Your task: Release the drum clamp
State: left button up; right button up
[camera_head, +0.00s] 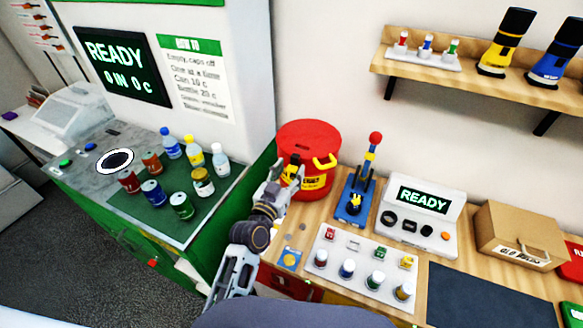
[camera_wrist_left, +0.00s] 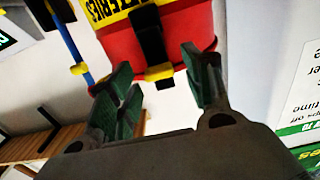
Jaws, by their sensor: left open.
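The red drum (camera_head: 308,138) stands at the back left of the wooden bench, its lid on, with a yellow handle (camera_head: 325,162) at its upper right side. My left gripper (camera_head: 290,178) is in front of the drum's left side. In the left wrist view, the drum (camera_wrist_left: 192,30) fills the top, with its yellow label reading "...TTERIES". My right gripper is not in view.
A blue-based lever stand (camera_head: 355,195) with a red knob stands right of the drum. Nearby are a white tray (camera_head: 335,275) of small items, a READY console (camera_head: 420,215) and a cardboard box (camera_head: 520,235). Bottles and cans stand on the green counter (camera_head: 215,200) to the left.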

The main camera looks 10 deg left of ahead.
pick_arm(q)
jog(key=shift+x, duration=0.95)
grip_shut()
